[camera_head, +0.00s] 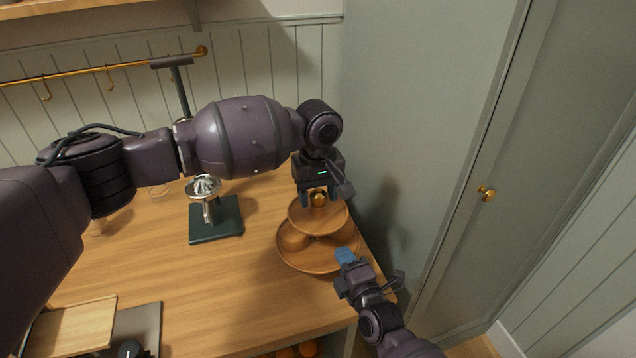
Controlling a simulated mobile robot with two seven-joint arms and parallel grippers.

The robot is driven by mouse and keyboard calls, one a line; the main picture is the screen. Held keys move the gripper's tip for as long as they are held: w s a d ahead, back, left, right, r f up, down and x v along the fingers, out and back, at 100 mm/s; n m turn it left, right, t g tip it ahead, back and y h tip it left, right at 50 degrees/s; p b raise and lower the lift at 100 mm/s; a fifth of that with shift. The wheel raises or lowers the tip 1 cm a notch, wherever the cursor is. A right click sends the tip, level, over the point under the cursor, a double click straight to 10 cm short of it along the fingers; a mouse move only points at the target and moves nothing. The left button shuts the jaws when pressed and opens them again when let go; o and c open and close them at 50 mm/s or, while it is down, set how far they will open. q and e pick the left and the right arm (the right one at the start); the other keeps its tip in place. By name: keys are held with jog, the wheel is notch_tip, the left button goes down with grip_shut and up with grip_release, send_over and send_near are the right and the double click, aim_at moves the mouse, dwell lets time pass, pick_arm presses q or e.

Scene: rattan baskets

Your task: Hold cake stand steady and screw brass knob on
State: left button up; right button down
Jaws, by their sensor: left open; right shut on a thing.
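The two-tier wooden cake stand (283,254) stands upright near the right end of the wooden counter. The brass knob (318,199) is at the top centre of its upper tier. My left gripper (319,191) points down from above with its fingers apart on either side of the knob. I cannot tell whether the fingers touch it. My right gripper (346,257) comes from the lower right and is shut on the cake stand at the front right rim of its lower tier. Its blue fingertips hide that part of the rim. The knob's seat is hidden.
A scale-like device (215,222) with a dark green base stands left of the stand. A wooden board (72,328) lies at the front left. A tall green cabinet (430,110) closes off the right side. The counter (230,290) between is clear.

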pick_arm(q)
jog(key=shift+f, duration=0.1)
jog(key=c, duration=0.9)
jog(key=m, duration=0.6)
jog(key=shift+m, duration=0.3)
jog(key=m, duration=1.7)
jog(key=shift+m, duration=0.3)
jog(key=m, duration=0.3)
jog(key=shift+m, duration=0.3)
jog(key=o, duration=1.1)
jog(key=shift+c, duration=0.2)
